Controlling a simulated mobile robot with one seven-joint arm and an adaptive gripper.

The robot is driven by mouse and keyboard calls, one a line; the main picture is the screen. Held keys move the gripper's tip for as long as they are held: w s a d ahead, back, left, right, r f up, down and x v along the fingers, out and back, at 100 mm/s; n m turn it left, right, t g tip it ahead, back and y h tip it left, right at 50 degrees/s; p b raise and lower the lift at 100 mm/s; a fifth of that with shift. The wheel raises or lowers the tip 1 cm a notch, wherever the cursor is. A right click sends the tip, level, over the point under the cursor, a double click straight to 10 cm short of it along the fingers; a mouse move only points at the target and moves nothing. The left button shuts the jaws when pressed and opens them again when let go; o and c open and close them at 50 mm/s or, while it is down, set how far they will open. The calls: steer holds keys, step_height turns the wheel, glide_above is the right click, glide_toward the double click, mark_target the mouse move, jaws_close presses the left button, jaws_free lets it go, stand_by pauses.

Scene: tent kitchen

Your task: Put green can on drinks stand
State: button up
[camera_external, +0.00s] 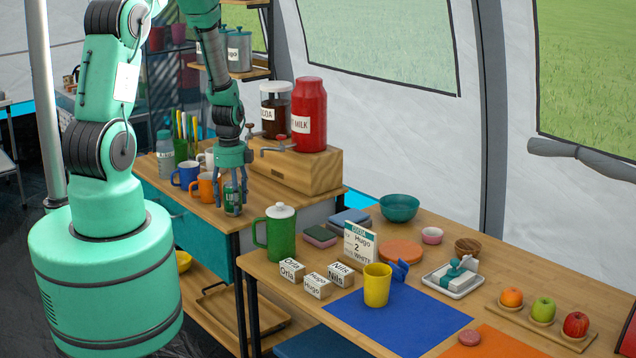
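A green can (230,198) stands near the front edge of the wooden counter, partly hidden by my fingers. My gripper (235,197) points down over it, with fingers around or just beside the can. I cannot tell whether they press on it. A wooden box with taps (306,168), probably the drinks stand, is just behind and to the right. It bears a cocoa jar (275,108) and a red milk jar (309,115).
A blue mug (186,175) and an orange mug (206,188) stand close left of my gripper. The right table holds a green pot (280,234), name blocks (317,283), a sign (359,245) and a yellow cup (377,285). A shelf with canisters (239,50) hangs behind.

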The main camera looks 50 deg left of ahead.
steer(key=shift+r, duration=0.15)
step_height(320, 180, up, 12)
steer(key=shift+p, duration=0.7)
stand_by(0.8)
steer(key=shift+r, duration=0.2)
steer(key=s+d+r+n+t, duration=0.15)
steer(key=d+r+n, duration=0.25)
steer(key=d+r, duration=0.55)
steer(key=s+d+r+n+t, duration=0.15)
steer(key=d+r+n, duration=0.25)
steer(key=r, duration=1.1)
steer(key=s+d+r+n+t, duration=0.1)
steer(key=s+d+r+n, duration=0.3)
steer(key=s+d+r, duration=0.2)
steer(key=s+d+r+n+t, duration=0.1)
steer(key=s+d+r+n, duration=0.3)
steer(key=s, duration=0.7)
step_height(320, 180, up, 4)
steer(key=shift+s+d+f+t, duration=0.15)
steer(key=shift+d+f+t, duration=0.15)
steer(key=shift+d, duration=0.95)
